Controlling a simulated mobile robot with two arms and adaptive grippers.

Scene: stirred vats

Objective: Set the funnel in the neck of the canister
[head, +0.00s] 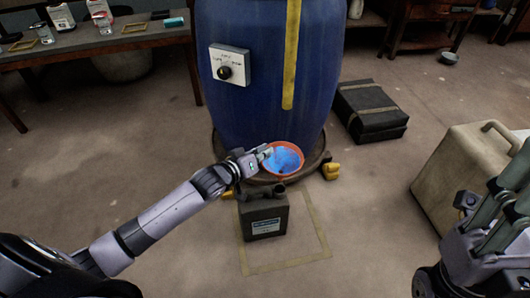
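The orange-rimmed funnel (283,158), blue inside, is in front of the big blue vat, its wide mouth facing up. My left gripper (262,154) is at the left side of its rim, with its fingers closed on the rim. The dark grey canister (265,219) with a white label stands upright on the floor just below. Its neck (279,189) is right under the funnel. I cannot tell whether the spout is inside the neck or above it. My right gripper (492,208) is at the right edge, away from both, partly cut off; its opening is unclear.
The blue vat (240,110) stands on a round base behind the canister, with yellow blocks (331,171) beside it. A yellow floor outline (315,225) surrounds the canister's area. A beige jerrycan (450,165) and a black case (370,112) are at the right. The left floor is clear.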

